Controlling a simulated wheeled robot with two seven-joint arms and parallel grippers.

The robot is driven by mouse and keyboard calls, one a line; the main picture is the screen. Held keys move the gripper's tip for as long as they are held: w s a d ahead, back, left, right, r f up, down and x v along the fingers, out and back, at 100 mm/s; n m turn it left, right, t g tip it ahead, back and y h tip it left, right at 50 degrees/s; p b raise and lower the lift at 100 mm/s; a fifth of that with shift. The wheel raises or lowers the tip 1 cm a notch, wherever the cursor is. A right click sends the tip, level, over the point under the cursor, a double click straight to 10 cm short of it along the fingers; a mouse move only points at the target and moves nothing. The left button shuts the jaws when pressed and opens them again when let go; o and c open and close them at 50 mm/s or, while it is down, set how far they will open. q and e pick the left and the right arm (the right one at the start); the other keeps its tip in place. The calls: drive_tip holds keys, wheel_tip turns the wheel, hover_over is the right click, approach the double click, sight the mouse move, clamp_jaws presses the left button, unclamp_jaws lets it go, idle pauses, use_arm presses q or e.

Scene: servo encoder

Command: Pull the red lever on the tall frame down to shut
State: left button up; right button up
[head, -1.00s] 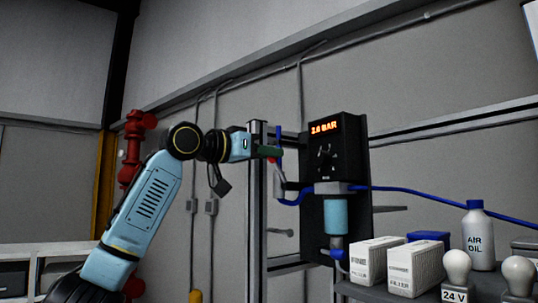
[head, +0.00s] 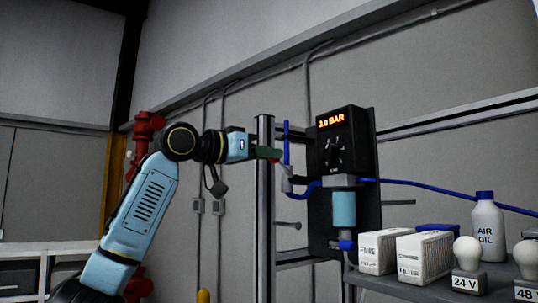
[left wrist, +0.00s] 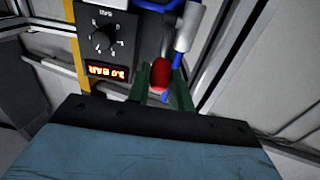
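The tall frame (head: 264,200) is a grey metal post structure left of a black panel (head: 345,150) with a lit BAR display. A small grey valve (head: 287,181) on blue tubing sits at the frame. The red lever (left wrist: 159,74) shows in the left wrist view as a rounded red grip between my green fingers; in the head view the fingers mostly hide it. My left gripper (head: 268,153) reaches in from the left, level with the panel. In the left wrist view my left gripper (left wrist: 160,88) has a finger on each side of the grip, with no clear gap. My right gripper is out of view.
A shelf at lower right holds white filter boxes (head: 425,256), an air oil bottle (head: 487,228) and bulb-topped blocks (head: 467,267). A blue hose (head: 430,187) runs right from the panel. Red pipework (head: 147,125) stands behind my left arm.

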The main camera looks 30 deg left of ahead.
use_arm(q)
drive_tip(key=shift+f, duration=0.1)
drive_tip(key=shift+s+a+f+b, duration=0.2)
drive_tip(key=shift+s+f+b, duration=0.3)
drive_tip(key=shift+f+b, duration=0.1)
drive_tip(key=shift+r, duration=0.1)
drive_tip(key=shift+s+a+f+b, duration=0.15)
drive_tip(key=shift+s+f+b, duration=0.2)
drive_tip(key=shift+f+b, duration=0.4)
